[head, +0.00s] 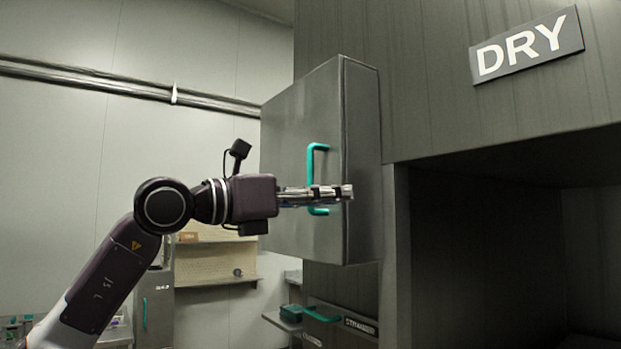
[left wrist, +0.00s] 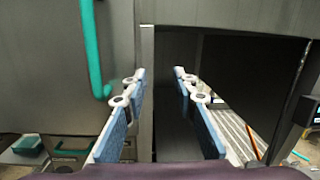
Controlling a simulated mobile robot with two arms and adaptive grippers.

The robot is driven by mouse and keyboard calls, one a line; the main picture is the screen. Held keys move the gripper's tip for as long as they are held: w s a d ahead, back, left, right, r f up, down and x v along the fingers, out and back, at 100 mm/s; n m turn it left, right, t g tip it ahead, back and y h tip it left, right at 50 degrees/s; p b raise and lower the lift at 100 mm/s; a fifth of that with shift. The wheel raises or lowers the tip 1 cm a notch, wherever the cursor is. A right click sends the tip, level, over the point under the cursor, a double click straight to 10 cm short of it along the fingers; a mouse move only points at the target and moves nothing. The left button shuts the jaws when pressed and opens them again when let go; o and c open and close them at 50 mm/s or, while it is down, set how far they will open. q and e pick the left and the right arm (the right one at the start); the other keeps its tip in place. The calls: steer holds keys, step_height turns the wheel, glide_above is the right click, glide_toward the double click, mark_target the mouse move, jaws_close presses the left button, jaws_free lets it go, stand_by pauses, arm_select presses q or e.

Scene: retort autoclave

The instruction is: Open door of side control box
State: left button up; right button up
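The side control box (head: 300,110) is a grey metal box on the left side of the large machine. Its door face carries a teal D-shaped handle (head: 312,165). I see no clear gap at the door's edge. My left gripper (head: 348,192) reaches in from the left in front of the door, across the lower part of the handle. In the left wrist view the two blue-padded fingers (left wrist: 158,75) are spread apart with nothing gripped between them. The teal handle (left wrist: 95,50) stands left of both fingers there, outside the gap. My right gripper is not in view.
A wall marked DRY (head: 527,45) rises at the right above a dark open chamber (head: 480,260). A shelf with a teal container (head: 291,312) and another teal handle (head: 322,315) are below the box. A pipe rail (head: 120,85) runs along the back wall.

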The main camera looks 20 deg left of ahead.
mark_target(308, 177)
arm_select(q)
steer(key=a+r+n+t+y, duration=0.2)
steer(key=a+r+y, duration=0.2)
steer(key=a, duration=0.5)
steer(key=p+x, duration=0.3)
steer(key=x, duration=0.3)
steer(key=shift+d+r, duration=0.1)
steer(key=shift+d, duration=0.2)
steer(key=shift+w+d, duration=0.2)
steer(key=shift+w, duration=0.2)
steer(key=shift+c, duration=0.2)
jaws_close()
